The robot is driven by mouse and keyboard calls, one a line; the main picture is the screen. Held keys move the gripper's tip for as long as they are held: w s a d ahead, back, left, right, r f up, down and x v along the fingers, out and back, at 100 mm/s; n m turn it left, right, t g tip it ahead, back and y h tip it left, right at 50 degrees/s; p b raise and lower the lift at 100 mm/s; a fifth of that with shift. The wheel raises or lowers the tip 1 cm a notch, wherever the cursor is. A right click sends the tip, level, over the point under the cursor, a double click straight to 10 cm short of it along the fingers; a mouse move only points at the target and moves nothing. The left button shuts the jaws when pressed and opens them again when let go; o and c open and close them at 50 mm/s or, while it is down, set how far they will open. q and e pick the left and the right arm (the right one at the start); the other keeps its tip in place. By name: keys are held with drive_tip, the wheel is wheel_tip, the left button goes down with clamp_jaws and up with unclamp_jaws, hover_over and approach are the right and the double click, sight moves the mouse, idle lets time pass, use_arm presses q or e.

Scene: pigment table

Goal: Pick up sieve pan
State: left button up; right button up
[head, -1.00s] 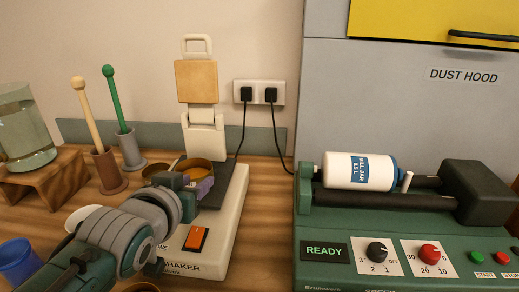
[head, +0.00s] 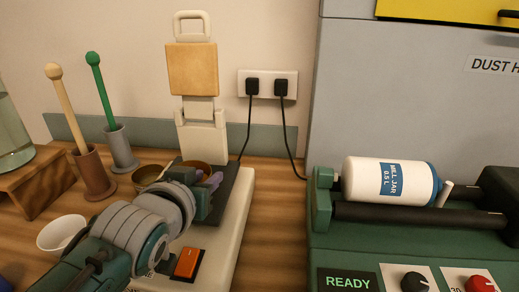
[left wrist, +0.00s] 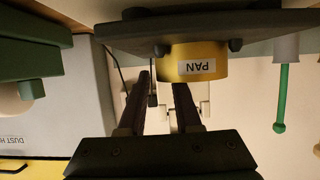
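The sieve pan is a brass-yellow round pan labelled PAN (left wrist: 192,64). In the left wrist view, which is upside down, it sits on the shaker's dark plate (left wrist: 130,36). My right gripper is not in view.
The shaker (head: 236,215) has an upright lid clamp (head: 192,70) behind the pan. A white bowl (head: 60,234) is at front left. A roller mill (head: 420,235) stands right.

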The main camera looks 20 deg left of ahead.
use_arm(q)
clamp_jaws()
drive_tip(key=shift+f, duration=0.15)
idle(0.9)
